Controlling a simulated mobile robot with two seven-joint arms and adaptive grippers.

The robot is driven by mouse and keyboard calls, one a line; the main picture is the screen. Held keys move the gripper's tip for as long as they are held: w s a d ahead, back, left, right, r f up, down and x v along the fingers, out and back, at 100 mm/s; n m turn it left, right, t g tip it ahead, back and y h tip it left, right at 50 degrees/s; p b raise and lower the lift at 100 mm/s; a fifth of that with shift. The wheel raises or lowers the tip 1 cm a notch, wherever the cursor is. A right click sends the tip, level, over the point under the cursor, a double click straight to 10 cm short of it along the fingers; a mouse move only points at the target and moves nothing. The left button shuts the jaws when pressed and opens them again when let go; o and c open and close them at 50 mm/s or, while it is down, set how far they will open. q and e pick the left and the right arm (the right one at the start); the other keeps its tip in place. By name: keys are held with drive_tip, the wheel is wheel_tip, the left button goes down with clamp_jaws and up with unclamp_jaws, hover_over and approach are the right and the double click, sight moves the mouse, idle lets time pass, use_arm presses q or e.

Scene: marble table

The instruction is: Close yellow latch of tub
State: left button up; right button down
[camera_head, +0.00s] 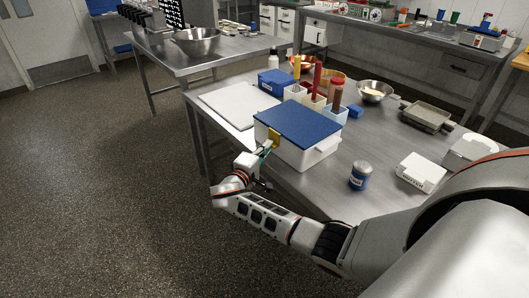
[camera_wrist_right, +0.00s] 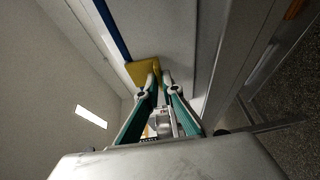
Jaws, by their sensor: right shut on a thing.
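A white tub (camera_head: 296,150) with a blue lid (camera_head: 300,122) stands near the front edge of the metal table. Its yellow latch (camera_head: 274,138) is on the left-facing side, just under the lid's edge. My right gripper (camera_head: 265,152) is at that side of the tub. In the right wrist view, the yellow latch (camera_wrist_right: 144,72) lies at the fingertips of my right gripper (camera_wrist_right: 158,78), which are close together on its edge. The lid shows there as a blue strip (camera_wrist_right: 112,30). How far the latch is engaged cannot be told. My left gripper is not in view.
A white board (camera_head: 238,105) lies left of the tub. A blue box (camera_head: 275,82), white containers with bottles (camera_head: 336,98) and a metal bowl (camera_head: 374,91) stand behind it. A blue-labelled jar (camera_head: 360,176) and a white box (camera_head: 420,172) stand to the right.

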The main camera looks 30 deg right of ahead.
drive_tip(key=shift+f, duration=0.3)
drive_tip(key=shift+r, duration=0.2)
drive_tip(key=c, duration=2.5)
unclamp_jaws()
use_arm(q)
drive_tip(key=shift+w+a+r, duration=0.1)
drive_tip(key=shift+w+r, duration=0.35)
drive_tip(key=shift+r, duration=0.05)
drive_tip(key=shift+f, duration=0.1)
use_arm(e)
drive_tip(key=shift+a, duration=0.1)
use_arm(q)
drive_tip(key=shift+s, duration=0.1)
use_arm(e)
drive_tip(key=v, duration=1.1)
drive_tip(key=shift+s+a, duration=0.25)
drive_tip(key=shift+a, duration=0.05)
